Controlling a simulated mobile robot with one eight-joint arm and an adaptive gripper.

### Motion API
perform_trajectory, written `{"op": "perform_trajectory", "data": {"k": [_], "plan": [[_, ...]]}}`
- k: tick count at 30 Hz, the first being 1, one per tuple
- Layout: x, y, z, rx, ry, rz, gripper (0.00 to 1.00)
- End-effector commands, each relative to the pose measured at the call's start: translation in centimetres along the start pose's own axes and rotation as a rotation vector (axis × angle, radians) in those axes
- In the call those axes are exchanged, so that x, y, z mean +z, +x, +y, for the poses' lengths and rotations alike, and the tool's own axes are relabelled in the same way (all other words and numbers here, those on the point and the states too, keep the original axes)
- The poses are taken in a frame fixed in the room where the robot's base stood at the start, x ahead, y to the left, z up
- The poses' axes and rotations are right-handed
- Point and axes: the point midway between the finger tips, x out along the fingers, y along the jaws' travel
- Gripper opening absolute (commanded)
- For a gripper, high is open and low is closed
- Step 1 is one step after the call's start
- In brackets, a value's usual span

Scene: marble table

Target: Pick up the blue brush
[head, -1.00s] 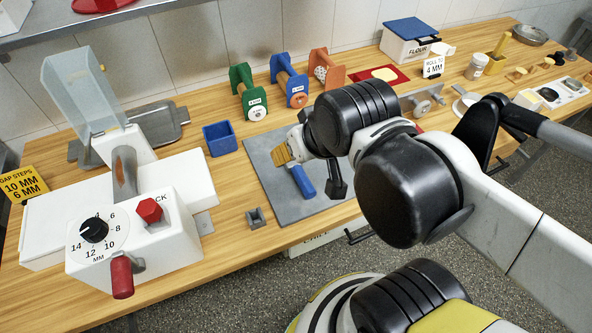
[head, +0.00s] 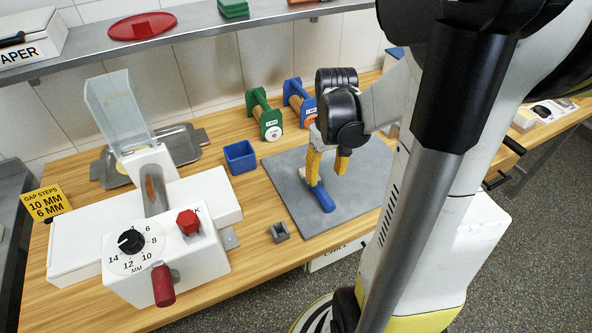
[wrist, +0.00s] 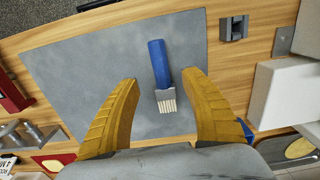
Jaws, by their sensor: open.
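The blue brush (head: 323,197) lies on the grey mat (head: 365,190) on the wooden table. In the wrist view the brush (wrist: 159,68) has a blue handle and pale bristles, with the bristles nearer my gripper. My gripper (head: 328,168) has yellow fingers and is above the mat close to the brush. In the wrist view my gripper (wrist: 163,98) is open, with the brush between the lines of its two fingers and nothing held. In the head view one finger hides part of the brush.
A blue box (head: 241,157) and a small grey block (head: 280,232) stand left of the mat. The white machine with a dial (head: 150,250) fills the left. Green (head: 262,113) and blue (head: 298,100) roller stands are behind the mat.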

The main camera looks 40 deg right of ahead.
Motion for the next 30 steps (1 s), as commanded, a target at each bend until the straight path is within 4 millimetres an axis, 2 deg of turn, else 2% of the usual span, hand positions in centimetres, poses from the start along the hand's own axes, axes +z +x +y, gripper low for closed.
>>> {"op": "perform_trajectory", "data": {"k": [1,4,14,21,29,30], "plan": [[-0.1,1.3,0.0,0.0,0.0,0.0,0.54],[-0.1,3.0,0.0,0.0,0.0,0.001,0.54],[-0.3,5.7,0.0,0.001,0.0,0.002,0.54],[-0.8,9.4,0.0,0.001,0.0,0.002,0.54],[-0.8,9.6,0.0,0.001,0.0,0.002,0.54],[-0.8,9.6,0.0,0.001,0.0,0.002,0.43]]}}
